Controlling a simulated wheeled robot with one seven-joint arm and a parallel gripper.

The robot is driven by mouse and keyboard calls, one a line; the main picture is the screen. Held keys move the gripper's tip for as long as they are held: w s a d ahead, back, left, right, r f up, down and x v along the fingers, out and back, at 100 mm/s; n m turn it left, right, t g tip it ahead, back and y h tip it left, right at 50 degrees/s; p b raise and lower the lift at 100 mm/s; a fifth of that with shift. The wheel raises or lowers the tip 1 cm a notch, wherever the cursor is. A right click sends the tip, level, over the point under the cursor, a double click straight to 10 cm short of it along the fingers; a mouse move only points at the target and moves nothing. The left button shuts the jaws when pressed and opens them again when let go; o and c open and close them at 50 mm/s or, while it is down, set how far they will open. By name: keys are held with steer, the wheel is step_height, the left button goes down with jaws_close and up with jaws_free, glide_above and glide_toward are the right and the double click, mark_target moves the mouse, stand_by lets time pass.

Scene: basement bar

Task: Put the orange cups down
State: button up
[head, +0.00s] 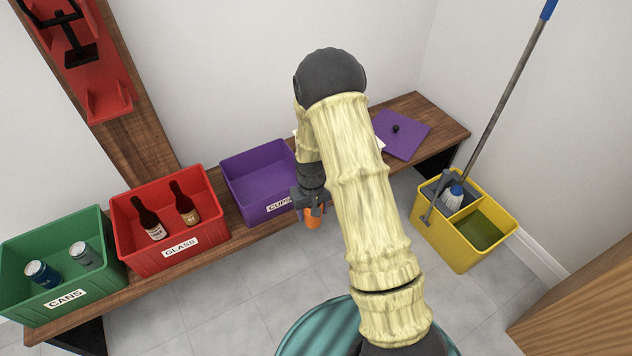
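My gripper (312,205) is small in the head view, just off the front right corner of the purple bin. It is shut on an orange cup (313,220), which hangs below it, over the floor in front of the bench. Only a small part of the cup shows, so I cannot tell whether it is one cup or a stack. The purple bin (252,166) labelled CUPS stands on the wooden bench, and the part of its inside that shows is empty. My arm hides the bin's right side and the bench behind it.
On the bench (445,125) stand a red GLASS bin (170,184) with two bottles and a green CANS bin (50,233) with two cans. A purple lid (402,138) lies at right. A yellow mop bucket (462,258) stands on the floor.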

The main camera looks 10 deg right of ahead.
steer(key=p, duration=0.1)
steer(key=d+p, duration=0.1)
steer(key=p, duration=0.1)
steer(key=shift+s+d+r+m, duration=0.15)
steer(key=shift+d+r+m, duration=0.1)
steer(key=shift+r+m, duration=0.1)
steer(key=s+p, duration=0.1)
steer(key=p, duration=0.4)
steer(key=shift+d+r+p, duration=0.3)
steer(key=shift+d+p, duration=0.05)
steer(key=shift+d, duration=0.05)
steer(key=shift+m, duration=0.25)
steer(key=s+p, duration=0.1)
steer(key=p, duration=0.3)
steer(key=s+p, duration=0.2)
steer(key=p, duration=0.2)
steer(key=s+p, duration=0.1)
steer(key=p, duration=0.3)
steer(key=shift+s+a+r, duration=0.1)
steer(key=shift+s+r, duration=0.1)
steer(key=shift+r, duration=0.2)
